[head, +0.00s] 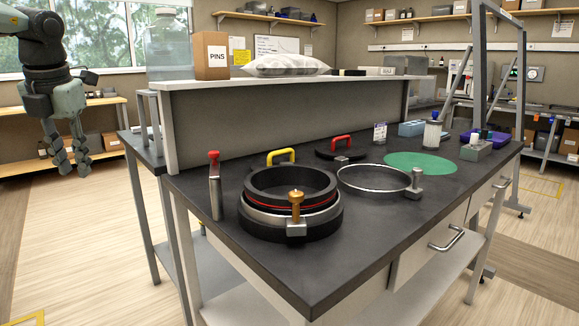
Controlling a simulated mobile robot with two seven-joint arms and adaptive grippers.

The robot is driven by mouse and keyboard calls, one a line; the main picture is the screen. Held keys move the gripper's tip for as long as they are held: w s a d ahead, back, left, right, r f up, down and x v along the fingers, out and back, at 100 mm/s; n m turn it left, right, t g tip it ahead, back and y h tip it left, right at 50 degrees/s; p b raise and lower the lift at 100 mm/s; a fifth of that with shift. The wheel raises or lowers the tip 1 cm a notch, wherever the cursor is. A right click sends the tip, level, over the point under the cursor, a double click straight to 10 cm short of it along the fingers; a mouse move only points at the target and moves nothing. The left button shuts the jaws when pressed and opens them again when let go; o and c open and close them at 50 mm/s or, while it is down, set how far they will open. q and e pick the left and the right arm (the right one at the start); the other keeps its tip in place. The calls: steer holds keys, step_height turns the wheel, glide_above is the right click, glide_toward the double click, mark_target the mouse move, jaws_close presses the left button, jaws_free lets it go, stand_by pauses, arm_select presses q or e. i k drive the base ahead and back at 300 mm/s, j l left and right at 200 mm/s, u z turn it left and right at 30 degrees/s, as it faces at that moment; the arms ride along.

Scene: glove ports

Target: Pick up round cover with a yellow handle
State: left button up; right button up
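A yellow handle (281,156) stands up behind the black ring port on the dark bench top. The round cover under it is mostly hidden by the port. A second dark round cover (341,154) with a red handle (342,143) lies farther back to the right. My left gripper (73,171) hangs fingers down at the far left, in the air beyond the bench's left end. Its fingers are apart with nothing between them. It is well away from the yellow handle. My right gripper is out of view.
The black ring port (291,203) with a clamp and brass knob stands near the front. A metal ring (374,180) and green disc (420,162) lie right. A raised shelf (270,79) runs behind. The bench's front right is clear.

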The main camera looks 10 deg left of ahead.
mark_target(281, 160)
steer(key=j+z, duration=0.25)
steer(key=z, duration=0.15)
steer(key=i+j+z, duration=0.1)
steer(key=j+z, duration=0.45)
steer(key=z, duration=0.25)
steer(key=j+z, duration=0.4)
steer(key=j, duration=0.2)
steer(key=k, duration=0.05)
